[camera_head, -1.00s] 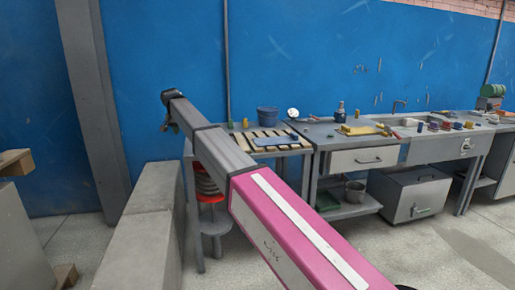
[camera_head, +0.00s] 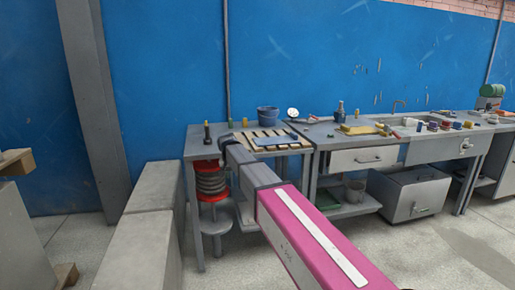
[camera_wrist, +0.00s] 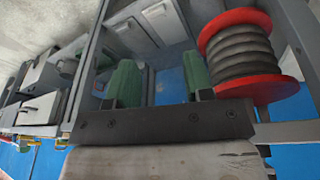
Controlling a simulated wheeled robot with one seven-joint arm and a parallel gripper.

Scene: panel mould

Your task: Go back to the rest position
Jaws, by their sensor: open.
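My arm reaches from the lower right of the head view towards the left workbench (camera_head: 196,150), with its pink link nearest. The arm's end is near the bench's front left part, and the fingers are hidden there. In the wrist view my gripper (camera_wrist: 160,82) shows two green fingers set well apart. Nothing is between them. A grey hose reel with red flanges (camera_wrist: 240,52) is right of the fingers in that view. It also shows under the left bench in the head view (camera_head: 210,182).
A workbench with a drawer (camera_head: 362,158) and a sink bench (camera_head: 440,149) stand to the right. Grey blocks (camera_head: 140,228) stand at left. Floor is clear at lower right.

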